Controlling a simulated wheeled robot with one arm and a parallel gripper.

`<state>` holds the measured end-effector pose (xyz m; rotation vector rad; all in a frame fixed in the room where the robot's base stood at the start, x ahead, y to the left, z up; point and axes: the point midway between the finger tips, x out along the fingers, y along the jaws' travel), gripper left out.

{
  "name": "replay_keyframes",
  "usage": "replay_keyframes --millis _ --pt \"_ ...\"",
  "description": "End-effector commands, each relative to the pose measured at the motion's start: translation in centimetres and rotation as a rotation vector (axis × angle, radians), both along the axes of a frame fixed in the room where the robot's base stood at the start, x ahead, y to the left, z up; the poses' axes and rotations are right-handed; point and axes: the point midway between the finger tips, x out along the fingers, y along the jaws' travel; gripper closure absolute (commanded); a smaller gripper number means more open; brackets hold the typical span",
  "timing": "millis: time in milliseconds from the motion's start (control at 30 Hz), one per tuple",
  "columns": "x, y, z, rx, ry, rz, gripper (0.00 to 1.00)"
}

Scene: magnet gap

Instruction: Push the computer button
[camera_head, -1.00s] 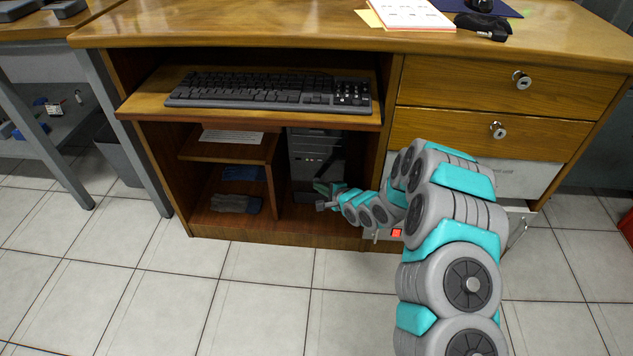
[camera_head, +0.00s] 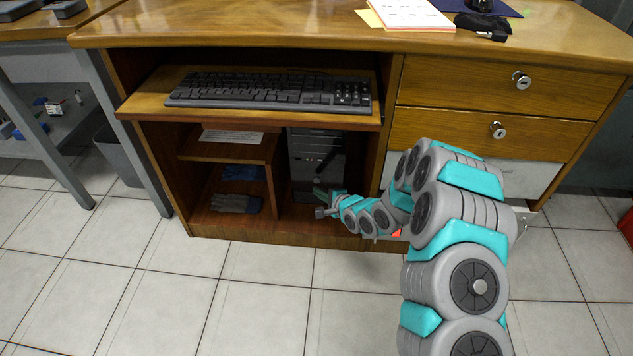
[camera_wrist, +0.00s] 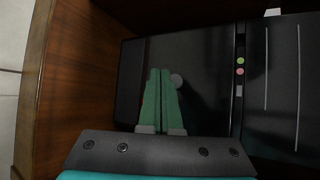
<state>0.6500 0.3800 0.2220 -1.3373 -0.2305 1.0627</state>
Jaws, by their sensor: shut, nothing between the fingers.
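The computer (camera_head: 306,150) is a dark tower standing in the desk's lower compartment, below the keyboard shelf. In the wrist view its dark front (camera_wrist: 205,60) fills much of the picture and looks turned on its side. A round grey button (camera_wrist: 177,80) shows on that front, just right of my fingertips. My gripper (camera_wrist: 160,71) has green fingers pressed together, with nothing between them. In the head view my gripper (camera_head: 318,191) is low in front of the tower. I cannot tell whether the fingertips touch the front.
A wooden side wall (camera_wrist: 85,70) lies left of the gripper in the wrist view. The keyboard (camera_head: 270,91) sits on the shelf above. Gloves (camera_head: 236,203) lie in the cubby to the left. The tiled floor (camera_head: 260,290) before the desk is clear.

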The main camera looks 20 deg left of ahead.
Motion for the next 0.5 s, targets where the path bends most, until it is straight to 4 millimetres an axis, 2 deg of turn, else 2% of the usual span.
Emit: replay_keyframes --millis 500 --pt "-4.3 -1.0 0.0 0.001 0.002 0.0 1.0"
